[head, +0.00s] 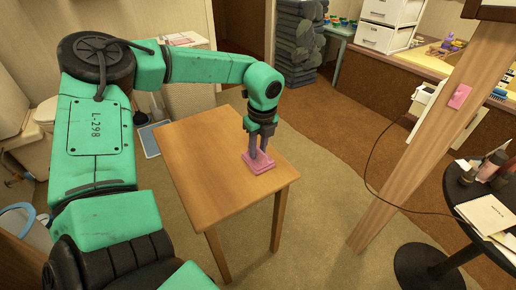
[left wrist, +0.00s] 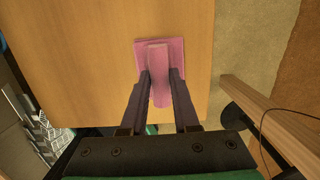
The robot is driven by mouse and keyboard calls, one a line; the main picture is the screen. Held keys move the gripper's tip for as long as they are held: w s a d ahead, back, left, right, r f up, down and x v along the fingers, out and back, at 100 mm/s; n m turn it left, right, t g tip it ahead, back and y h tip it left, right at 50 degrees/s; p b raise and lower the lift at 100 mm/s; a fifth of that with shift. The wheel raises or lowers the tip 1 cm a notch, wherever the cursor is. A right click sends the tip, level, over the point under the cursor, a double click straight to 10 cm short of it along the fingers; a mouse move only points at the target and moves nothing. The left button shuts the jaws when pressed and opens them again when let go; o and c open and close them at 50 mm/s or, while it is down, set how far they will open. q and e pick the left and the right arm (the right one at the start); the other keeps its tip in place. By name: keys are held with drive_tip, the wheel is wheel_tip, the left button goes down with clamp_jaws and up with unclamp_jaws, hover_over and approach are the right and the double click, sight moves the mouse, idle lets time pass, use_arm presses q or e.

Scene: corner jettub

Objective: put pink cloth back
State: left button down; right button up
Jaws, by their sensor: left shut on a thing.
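The folded pink cloth (head: 258,164) is at the right part of the small wooden table (head: 200,165). My left gripper (head: 260,154) points down at it from above. In the left wrist view, the left gripper (left wrist: 159,80) is shut on a paler, raised part of the pink cloth (left wrist: 159,58). A flat pink part shows beneath and beyond it. I cannot tell whether the two parts are one piece, or whether the held part is clear of the tabletop. My right gripper is not in view.
A wooden post (head: 420,130) with a small pink item (head: 460,97) on it stands right of the table. A black round table (head: 480,205) with papers and bottles is at the far right. Carpet between them is mostly clear. Dark stacked items (head: 300,42) stand behind.

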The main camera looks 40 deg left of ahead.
sight(260, 151)
use_arm(q)
drive_tip(key=shift+f, duration=0.1)
drive_tip(key=c, duration=0.7)
unclamp_jaws()
drive_tip(key=shift+o, duration=0.2)
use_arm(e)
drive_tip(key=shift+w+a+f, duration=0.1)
use_arm(q)
drive_tip(key=shift+r, duration=0.2)
drive_tip(key=r, duration=0.2)
drive_tip(key=r+p, duration=0.1)
drive_tip(key=r, duration=0.3)
drive_tip(key=shift+d+r+p, duration=0.1)
drive_tip(key=shift+d+p, duration=0.2)
drive_tip(key=r, duration=0.5)
drive_tip(key=shift+s+d+r+p, duration=0.2)
drive_tip(key=shift+d+r+p, duration=0.1)
drive_tip(key=shift+d+p, duration=0.1)
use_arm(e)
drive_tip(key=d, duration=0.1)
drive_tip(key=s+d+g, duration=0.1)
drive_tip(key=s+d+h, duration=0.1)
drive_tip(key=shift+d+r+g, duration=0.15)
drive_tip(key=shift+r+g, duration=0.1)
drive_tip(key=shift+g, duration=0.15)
